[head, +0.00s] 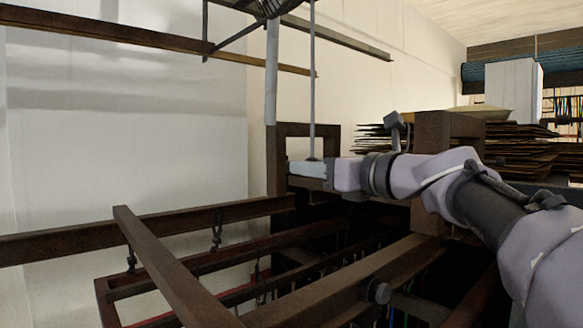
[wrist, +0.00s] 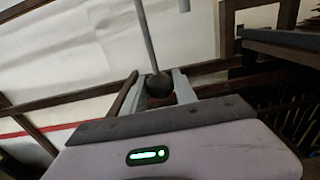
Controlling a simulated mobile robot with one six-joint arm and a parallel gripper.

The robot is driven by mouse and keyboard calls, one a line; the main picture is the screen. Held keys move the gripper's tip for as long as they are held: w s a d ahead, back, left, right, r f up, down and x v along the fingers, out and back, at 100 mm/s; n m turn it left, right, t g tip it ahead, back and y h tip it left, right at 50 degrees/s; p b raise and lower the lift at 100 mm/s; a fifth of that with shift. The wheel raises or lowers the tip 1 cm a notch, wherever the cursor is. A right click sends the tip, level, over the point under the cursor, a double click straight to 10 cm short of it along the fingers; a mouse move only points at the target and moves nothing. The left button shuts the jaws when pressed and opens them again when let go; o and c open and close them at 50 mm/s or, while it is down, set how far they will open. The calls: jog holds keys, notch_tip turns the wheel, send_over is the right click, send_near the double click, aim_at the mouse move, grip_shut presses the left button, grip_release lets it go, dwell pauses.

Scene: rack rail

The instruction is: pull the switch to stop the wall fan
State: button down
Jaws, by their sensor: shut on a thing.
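A thin grey pull cord or rod (head: 312,80) hangs straight down from the top edge in the head view. It also shows in the wrist view (wrist: 146,35), ending in a dark round knob (wrist: 159,86). My gripper (head: 308,168) is at the cord's lower end, reaching in from the right. In the wrist view my gripper (wrist: 160,82) has one finger on each side of the knob and is shut on it. A dark ribbed part, perhaps the wall fan (head: 274,7), is cut off at the top; whether it turns cannot be told.
A thicker grey pole (head: 271,75) stands just left of the cord. Brown rack rails (head: 170,262) fill the lower area, with dark hooks (head: 216,230). Stacked brown sheets (head: 520,150) lie at the right. The pale wall (head: 130,130) at left is open.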

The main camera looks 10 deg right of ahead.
dwell(0.3)
jog(key=shift+f+b, duration=0.9)
jog(key=shift+f, duration=0.2)
jog(key=shift+r+p, duration=1.15)
jog(key=shift+r, duration=0.05)
jog(key=c, duration=0.8)
grip_release()
jog(key=shift+f, duration=0.1)
jog(key=shift+c, duration=0.2)
